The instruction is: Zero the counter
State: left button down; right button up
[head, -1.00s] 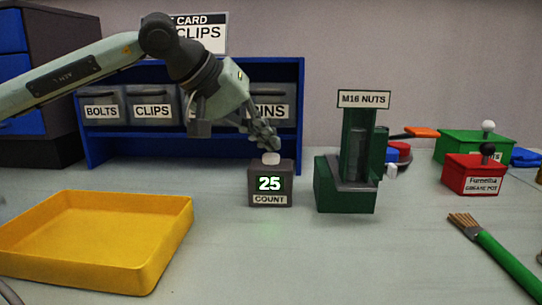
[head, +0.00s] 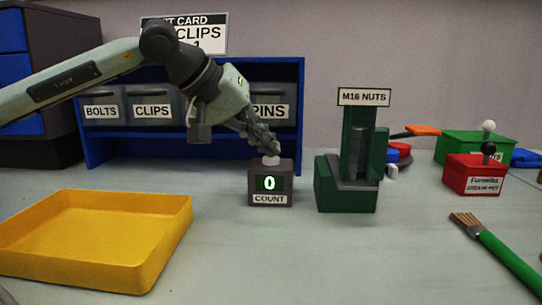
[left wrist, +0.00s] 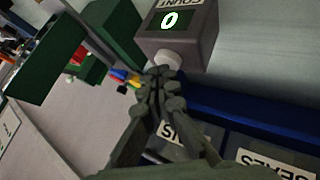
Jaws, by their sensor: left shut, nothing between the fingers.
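The counter (head: 271,184) is a small dark box labelled COUNT on the bench, and its green display reads 0. A pale round button (head: 270,160) sits on its top. My left gripper (head: 272,149) is shut and empty, with its fingertips at the button; whether they touch it is hard to tell. In the left wrist view the shut fingertips (left wrist: 162,75) are beside the button (left wrist: 168,61), and the counter (left wrist: 185,35) again shows 0. My right gripper is not in view.
A yellow tray (head: 150,255) stands at the front left. A green M16 NUTS dispenser (head: 330,185) stands right of the counter. A blue rack (head: 190,70) with labelled bins is behind. A red grease pot (head: 472,172) and a green-handled brush (head: 500,255) are at the right.

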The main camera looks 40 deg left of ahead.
aim_at(267, 158)
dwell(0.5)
pick_arm(q)
jog(key=shift+r+p, duration=0.75)
jog(key=shift+r, duration=0.15)
jog(key=shift+r, duration=0.1)
notch_tip(267, 158, up, 5)
jog(key=p, duration=0.4)
dwell(0.6)
